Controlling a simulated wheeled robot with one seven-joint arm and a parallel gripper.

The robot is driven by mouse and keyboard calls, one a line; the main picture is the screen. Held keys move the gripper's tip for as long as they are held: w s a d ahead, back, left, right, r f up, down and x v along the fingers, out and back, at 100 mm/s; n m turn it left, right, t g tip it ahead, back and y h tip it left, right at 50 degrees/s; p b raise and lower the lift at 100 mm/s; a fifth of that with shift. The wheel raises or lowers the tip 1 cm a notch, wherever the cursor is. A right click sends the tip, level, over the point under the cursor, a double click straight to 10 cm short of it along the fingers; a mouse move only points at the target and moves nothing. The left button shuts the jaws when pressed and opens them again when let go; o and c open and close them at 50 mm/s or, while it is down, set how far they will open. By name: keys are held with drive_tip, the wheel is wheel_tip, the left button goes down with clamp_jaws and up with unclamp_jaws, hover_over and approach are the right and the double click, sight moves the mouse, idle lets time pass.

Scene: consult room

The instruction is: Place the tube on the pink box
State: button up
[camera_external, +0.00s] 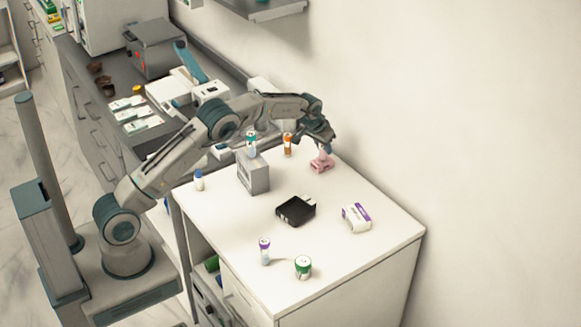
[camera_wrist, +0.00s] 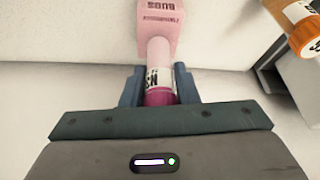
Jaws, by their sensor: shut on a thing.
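The tube (camera_wrist: 158,76), with a pale pink and white body and a magenta cap, is between the two fingers of my gripper (camera_wrist: 158,88) in the wrist view. My gripper is shut on it, with the cap end nearest the palm. The pink box (camera_wrist: 158,22), with dark lettering, lies directly beyond the tube's far end. I cannot tell whether they touch. In the external view the pink box (camera_external: 320,165) sits near the table's back edge by the wall. My gripper (camera_external: 323,146) is right above it and largely hides the tube.
An orange bottle (camera_external: 287,146) stands left of the pink box, and a grey block (camera_external: 253,176) bears a white bottle (camera_external: 251,147). A black tray (camera_external: 283,217) and a white-purple box (camera_external: 356,219) lie nearer the front. The wall (camera_external: 450,120) is close behind my gripper.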

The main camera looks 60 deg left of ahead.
drive_tip(key=shift+f, duration=0.1)
drive_tip(key=shift+f, duration=0.25)
drive_tip(key=o, duration=0.9)
drive_tip(key=shift+r, duration=0.1)
drive_tip(key=shift+o, duration=0.2)
drive_tip(key=shift+r, duration=0.15)
